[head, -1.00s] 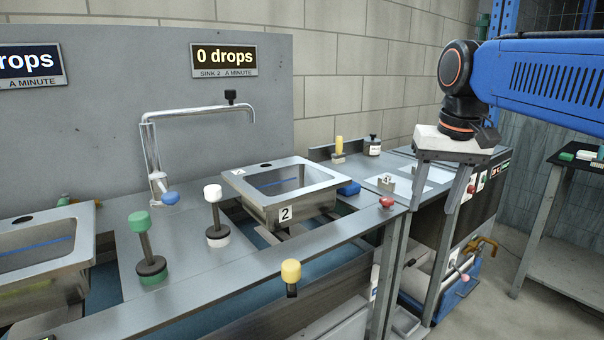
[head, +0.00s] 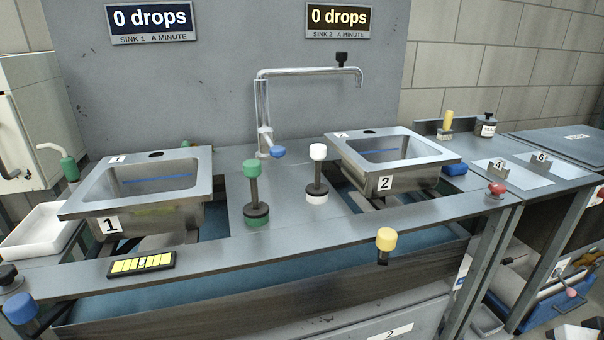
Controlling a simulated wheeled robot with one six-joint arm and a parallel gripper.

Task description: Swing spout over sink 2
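The chrome spout (head: 310,71) rises from a post between the two sinks and its arm points right. Its downturned tip, with a black knob (head: 342,59) above it, shows in front of the back panel, up and left of the middle of sink 2 as seen here. Its exact place over the basin is hard to judge. Sink 2 (head: 412,173) is a steel basin with a "2" label, right of the post. Sink 1 (head: 150,218) is a like basin at the left. A blue-tipped lever (head: 277,152) sits low on the post. My gripper is out of view.
A green-topped knob (head: 252,168) and a white-topped knob (head: 318,152) stand upright in front of the post. A yellow knob (head: 386,239) is on the front edge. Signs above read "0 drops". A white tray (head: 40,235) lies at the left.

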